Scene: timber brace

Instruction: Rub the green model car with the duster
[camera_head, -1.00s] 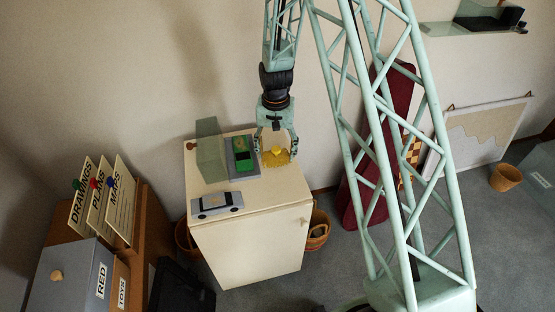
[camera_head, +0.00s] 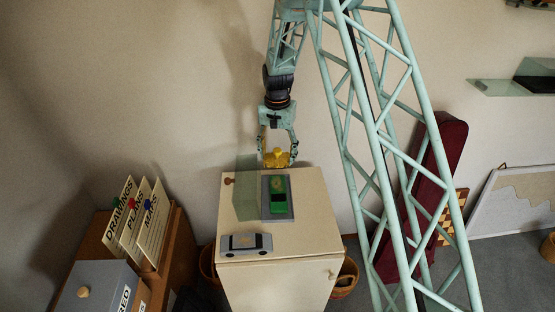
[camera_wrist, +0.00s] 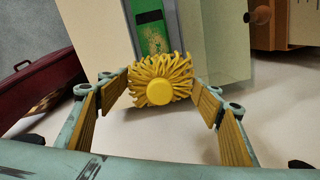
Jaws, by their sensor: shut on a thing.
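The green model car (camera_head: 278,196) lies on a grey base (camera_head: 268,212) on top of the cream cabinet. It also shows in the wrist view (camera_wrist: 152,34), with a yellowish speckled patch on its surface. My gripper (camera_head: 277,150) is shut on the yellow duster (camera_head: 277,159), with a finger on each side of it. In the wrist view the duster (camera_wrist: 160,82) shows its yellow fringe and round knob, and it covers the near end of the car. The duster is at the cabinet's back edge, behind the car. I cannot tell whether it touches anything below.
A silver model car (camera_head: 246,244) stands at the cabinet top's (camera_head: 310,225) front left. A clear greenish panel (camera_head: 246,188) stands upright left of the green car. The right of the top is clear. A box of labelled cards (camera_head: 138,222) is at left.

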